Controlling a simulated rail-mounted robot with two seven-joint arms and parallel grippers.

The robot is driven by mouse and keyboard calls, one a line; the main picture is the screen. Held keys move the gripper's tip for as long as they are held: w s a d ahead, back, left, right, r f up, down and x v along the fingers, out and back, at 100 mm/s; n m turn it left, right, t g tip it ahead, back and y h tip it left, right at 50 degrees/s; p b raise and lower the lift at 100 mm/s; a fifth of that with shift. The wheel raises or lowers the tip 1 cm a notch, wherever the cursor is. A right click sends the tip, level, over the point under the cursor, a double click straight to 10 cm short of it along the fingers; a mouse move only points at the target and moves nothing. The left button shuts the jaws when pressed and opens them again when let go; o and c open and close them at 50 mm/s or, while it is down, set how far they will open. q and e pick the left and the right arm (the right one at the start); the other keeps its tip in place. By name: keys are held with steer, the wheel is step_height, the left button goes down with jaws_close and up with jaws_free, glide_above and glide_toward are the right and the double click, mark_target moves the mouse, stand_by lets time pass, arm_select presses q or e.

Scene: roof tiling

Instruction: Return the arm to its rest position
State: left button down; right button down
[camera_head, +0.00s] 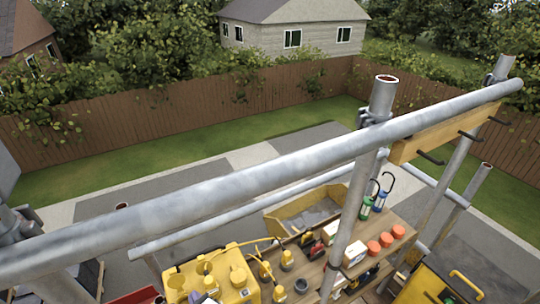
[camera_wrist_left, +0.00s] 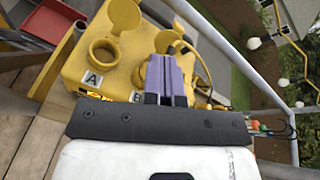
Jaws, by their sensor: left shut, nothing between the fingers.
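My left gripper (camera_wrist_left: 168,78) has lavender fingers pressed together with nothing between them. In the wrist view it is in front of the yellow box (camera_wrist_left: 92,75), which has round openings, raised round lids and labels A and B. In the head view only a small part of the left gripper (camera_head: 211,284) shows at the bottom, in front of the yellow box (camera_head: 240,293). Most of the left arm is out of the picture. My right gripper is in neither view.
A thick scaffold tube (camera_head: 240,185) crosses the head view, with an upright post (camera_head: 352,205) to its right. A wooden bench (camera_head: 405,220) holds orange-red cups (camera_head: 386,239) and tools. A yellow tray (camera_head: 285,222) stands behind. Open paving and grass lie beyond.

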arm_select(q)
steer(key=s+d+r+n+g+h, duration=0.2)
steer(key=s+r+n+g+h, duration=0.4)
steer(key=n, duration=1.6)
steer(key=s+a+f+g+h, duration=0.1)
steer(key=s+f, duration=0.1)
steer(key=s, duration=1.1)
steer(key=s+a+f+g, duration=0.1)
steer(key=s+f, duration=0.2)
steer(key=s, duration=1)
steer(key=shift+s+n+h, duration=0.15)
steer(key=shift+n+h, duration=0.15)
steer(key=shift+h, duration=0.1)
